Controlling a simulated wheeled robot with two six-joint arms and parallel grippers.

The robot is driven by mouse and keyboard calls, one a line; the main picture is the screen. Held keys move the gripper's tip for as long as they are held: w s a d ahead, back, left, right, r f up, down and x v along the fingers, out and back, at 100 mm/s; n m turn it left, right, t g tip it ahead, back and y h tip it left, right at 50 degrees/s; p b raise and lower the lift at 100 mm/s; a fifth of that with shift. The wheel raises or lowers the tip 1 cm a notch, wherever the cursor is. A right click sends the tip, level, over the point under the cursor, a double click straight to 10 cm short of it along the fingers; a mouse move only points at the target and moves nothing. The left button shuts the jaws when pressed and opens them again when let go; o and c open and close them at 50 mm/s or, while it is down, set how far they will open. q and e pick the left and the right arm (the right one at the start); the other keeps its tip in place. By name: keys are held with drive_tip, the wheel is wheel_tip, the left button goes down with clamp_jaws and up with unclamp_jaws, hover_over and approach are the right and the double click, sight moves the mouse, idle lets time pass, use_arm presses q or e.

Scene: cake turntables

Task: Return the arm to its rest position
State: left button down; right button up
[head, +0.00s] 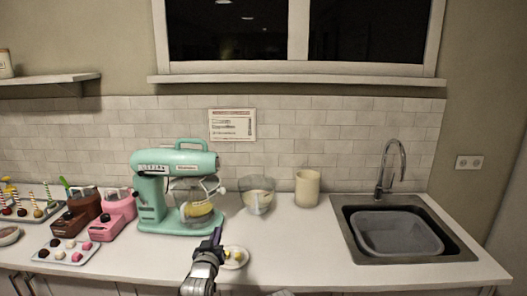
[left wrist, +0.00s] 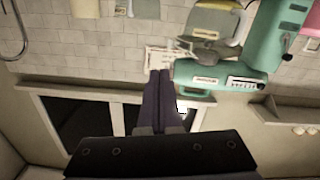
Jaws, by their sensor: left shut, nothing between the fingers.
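My left gripper (head: 217,236) is in the head view, above the counter's front part, in front of the mint-green stand mixer (head: 176,192). Its fingers are together and empty. In the left wrist view, which is upside down, the two dark fingers (left wrist: 157,78) lie side by side with nothing between them. The mixer also shows in that view (left wrist: 225,70), to the right of the fingers.
A small plate (head: 241,264) with yellow pieces lies beside the gripper. A glass bowl (head: 257,199) and a cream canister (head: 307,188) stand behind. A sink (head: 345,233) is at right, a pink machine (head: 113,219) and sweets tray (head: 48,256) at left. Counter between plate and sink is clear.

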use_arm(q)
drive_tip(key=s+d+f+m+g, duration=0.1)
drive_tip(key=s+d+f+g, duration=0.3)
drive_tip(key=f, duration=0.3)
drive_tip(key=s+d+f+m+g, duration=0.2)
drive_tip(key=s+d+f+g, duration=0.15)
drive_tip(key=f, duration=0.35)
drive_tip(key=s+f+m+g+y, duration=0.1)
drive_tip(key=s+f+g, duration=0.2)
drive_tip(key=s, duration=0.6)
drive_tip(key=s+f+m+g+y, duration=0.1)
drive_tip(key=s+f+g, duration=0.3)
drive_tip(key=s+g, duration=0.3)
drive_tip(key=s, duration=0.2)
drive_tip(key=shift+s+d, duration=0.3)
drive_tip(key=shift+f, duration=0.1)
